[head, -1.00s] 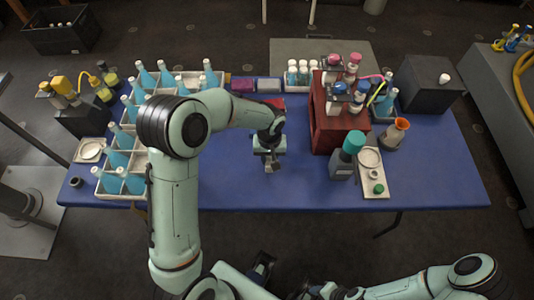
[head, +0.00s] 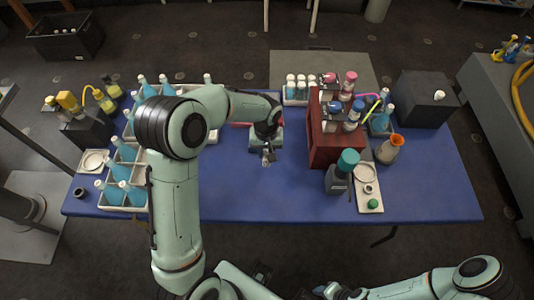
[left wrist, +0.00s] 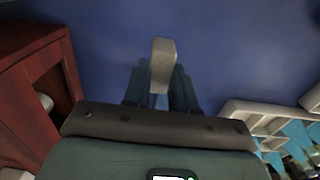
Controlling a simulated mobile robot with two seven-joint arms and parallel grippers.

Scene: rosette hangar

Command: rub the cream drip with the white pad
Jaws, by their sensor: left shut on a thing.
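My left gripper (head: 267,156) is over the blue table, left of the dark red cabinet (head: 335,145). In the left wrist view the gripper (left wrist: 162,82) is shut on a pale block, the white pad (left wrist: 163,58), which sticks out between the fingertips. Blue tabletop lies beyond the pad; I cannot tell whether it touches. I cannot make out a cream drip in either view.
White crates of blue bottles (head: 122,195) stand left of my arm, which hides part of them. The blue tabletop (head: 270,200) is clear at front centre.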

